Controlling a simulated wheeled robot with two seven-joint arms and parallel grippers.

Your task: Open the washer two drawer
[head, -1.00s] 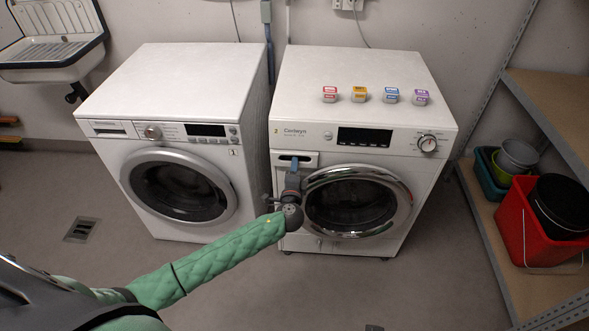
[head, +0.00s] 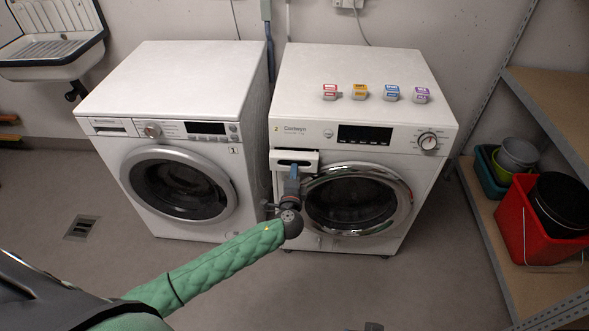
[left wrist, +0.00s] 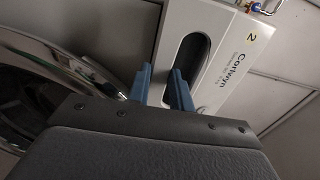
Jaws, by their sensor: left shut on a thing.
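Washer two (head: 350,95) is the right-hand white machine, marked with a yellow 2. Its drawer (head: 308,157) is at the upper left of the front, and its front stands out a little from the panel. My left gripper (head: 294,168) reaches up to the drawer front from below, its blue fingers shut on the drawer's handle slot. In the left wrist view the blue fingers (left wrist: 162,80) are at the lower end of the dark slot (left wrist: 186,56) in the drawer front; the exact contact is hard to see. My right gripper is in neither view.
Washer one (head: 170,85) stands close on the left. Washer two's round chrome door (head: 405,205) is shut, just right of my gripper. Several small coloured blocks (head: 360,91) sit on top. A shelf with a red bucket (head: 520,225) is at the right. The front floor is clear.

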